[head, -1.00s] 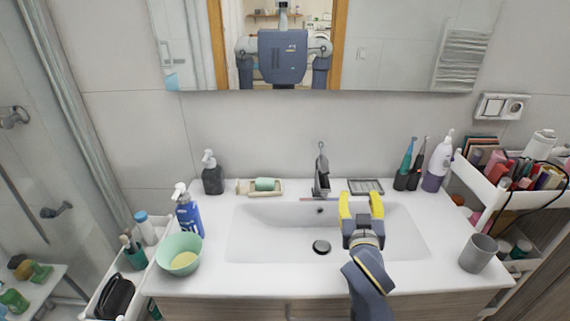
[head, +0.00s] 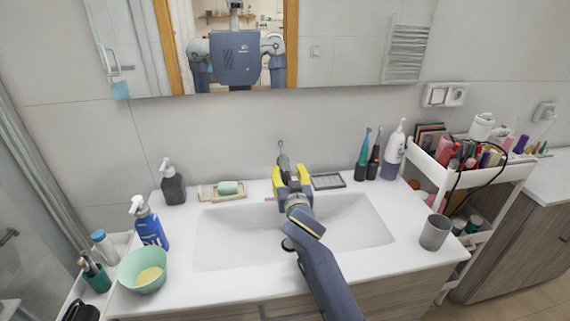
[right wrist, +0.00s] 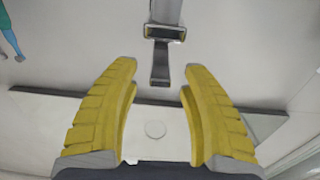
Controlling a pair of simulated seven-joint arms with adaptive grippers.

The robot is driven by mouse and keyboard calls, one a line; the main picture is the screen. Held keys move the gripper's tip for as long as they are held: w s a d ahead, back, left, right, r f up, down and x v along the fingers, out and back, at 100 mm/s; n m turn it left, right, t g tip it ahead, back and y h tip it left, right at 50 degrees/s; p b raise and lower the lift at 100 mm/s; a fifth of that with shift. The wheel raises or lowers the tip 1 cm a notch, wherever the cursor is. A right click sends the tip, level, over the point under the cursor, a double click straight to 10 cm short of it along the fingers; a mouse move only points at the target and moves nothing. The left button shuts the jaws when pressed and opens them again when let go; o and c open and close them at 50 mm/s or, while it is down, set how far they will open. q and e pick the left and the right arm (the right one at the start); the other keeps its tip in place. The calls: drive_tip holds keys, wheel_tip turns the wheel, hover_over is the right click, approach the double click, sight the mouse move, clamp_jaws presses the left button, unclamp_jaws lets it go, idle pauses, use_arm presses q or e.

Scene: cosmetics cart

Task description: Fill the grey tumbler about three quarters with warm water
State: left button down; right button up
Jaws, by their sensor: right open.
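The grey tumbler (head: 435,232) stands upright on the right end of the white counter, to the right of the sink, apart from my gripper. The metal tap (head: 282,158) stands at the back of the sink, and my gripper partly hides it. My right gripper (head: 291,176) is open, yellow-fingered and empty, close in front of the tap. In the right wrist view the tap (right wrist: 164,32) and its narrow end piece (right wrist: 160,70) lie between and beyond the fingertips. I cannot tell whether the fingers touch it. No water stream shows. My left gripper is out of view.
The white sink basin (head: 340,227) is empty. A soap dish (head: 208,192) and a slotted tray (head: 328,181) flank the tap. Toothbrushes and a white pump bottle (head: 394,155) stand at the back right. A green bowl (head: 142,270) and blue bottle (head: 148,225) stand left.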

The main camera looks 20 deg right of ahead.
sight(283, 157)
drive_tip(key=shift+w+d, duration=0.2)
drive_tip(key=shift+w, duration=1.2)
drive_tip(key=shift+w+d, duration=0.2)
drive_tip(key=shift+w, duration=1.2)
drive_tip(key=shift+o, duration=0.2)
clamp_jaws()
